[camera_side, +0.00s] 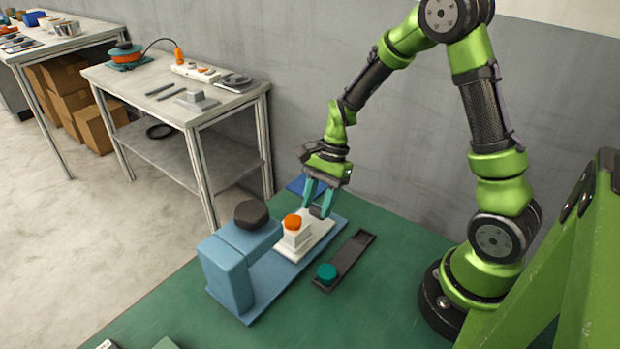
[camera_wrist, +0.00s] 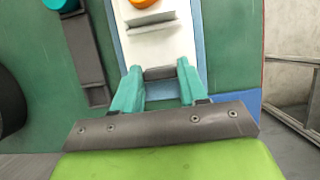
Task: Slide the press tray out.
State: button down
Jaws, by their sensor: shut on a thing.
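The press (camera_side: 232,262) is a blue frame with a dark round knob on top, standing on a blue base plate. Its white tray (camera_side: 312,240) lies on the base plate, partly out beyond the press head. An orange piece (camera_side: 293,221) sits on a white block on the tray; part of it shows at the top of the wrist view (camera_wrist: 143,3). My gripper (camera_side: 318,208) points down at the tray's far end, its teal fingers shut on the dark tray handle (camera_wrist: 160,73).
A dark narrow holder (camera_side: 350,257) with a teal round piece (camera_side: 326,272) lies on the green table right of the press. A blue flat patch (camera_side: 298,185) is behind my gripper. Side tables stand at the left, apart from the green table.

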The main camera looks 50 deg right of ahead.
jog(key=shift+d, duration=2.65)
jog(key=c, duration=0.6)
grip_release()
jog(key=v, duration=1.7)
jog(key=shift+f, duration=0.1)
jog(key=s+a+r+n+t+h, duration=0.1)
jog(key=s+a+r+n+t, duration=0.1)
jog(key=s+a+n, duration=0.3)
jog(key=s+a+r+n+t+h, duration=0.1)
jog(key=s+a+r+n+t, duration=0.2)
jog(key=a+n, duration=0.6)
jog(key=s+a+t, duration=0.2)
jog(key=s, duration=0.1)
jog(key=shift+s, duration=0.2)
